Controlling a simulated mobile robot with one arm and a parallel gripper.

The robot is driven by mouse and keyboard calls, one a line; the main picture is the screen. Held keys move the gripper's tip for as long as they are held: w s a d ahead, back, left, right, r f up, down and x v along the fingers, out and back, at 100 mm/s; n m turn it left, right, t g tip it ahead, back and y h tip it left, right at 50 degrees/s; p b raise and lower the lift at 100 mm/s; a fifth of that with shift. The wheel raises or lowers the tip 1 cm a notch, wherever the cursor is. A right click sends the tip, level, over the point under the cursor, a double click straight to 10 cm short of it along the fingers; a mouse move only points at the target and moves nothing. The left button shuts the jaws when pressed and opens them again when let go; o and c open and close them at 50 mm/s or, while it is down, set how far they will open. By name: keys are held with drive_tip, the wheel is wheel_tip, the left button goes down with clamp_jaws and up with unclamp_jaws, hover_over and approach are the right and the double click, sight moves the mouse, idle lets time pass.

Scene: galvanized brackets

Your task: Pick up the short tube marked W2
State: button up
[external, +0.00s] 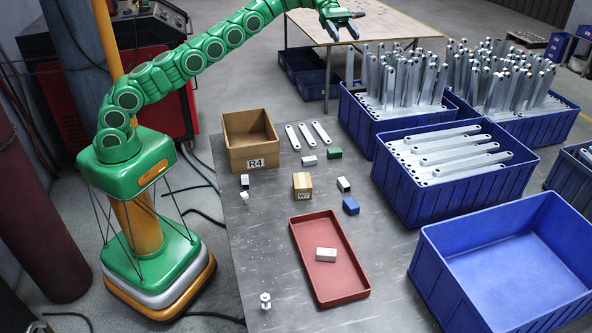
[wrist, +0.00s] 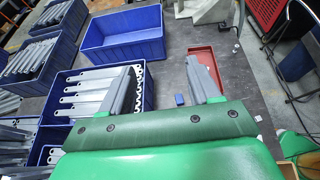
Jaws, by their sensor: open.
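I cannot pick out a short tube clearly marked W2. A small tan block (external: 302,186) on the metal table carries a label that looks like W2 or W7; it is too small to be sure. Short pale pieces lie near it: a grey one (external: 309,160), a white and dark one (external: 343,184) and a grey and dark one (external: 245,181). A whitish block (external: 326,254) lies in the red tray (external: 297,262). My gripper (external: 345,25) is open and empty, high above and beyond the table's far end. Its two fingers also show in the wrist view (wrist: 160,66).
A cardboard box (external: 250,153) labelled R4 stands at the table's far left. Blue crates of brackets (external: 455,195) and an empty blue crate (external: 500,310) line the right side.

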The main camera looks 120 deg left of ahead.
drive_tip(key=shift+f, duration=0.65)
approach(343, 180)
drive_tip(key=shift+w+d+f, duration=0.4)
drive_tip(key=shift+d+f, duration=0.15)
drive_tip(key=shift+x, duration=3.9)
drive_tip(key=shift+w+r, duration=0.1)
drive_tip(key=shift+r, duration=0.05)
drive_tip(key=c, duration=1.1)
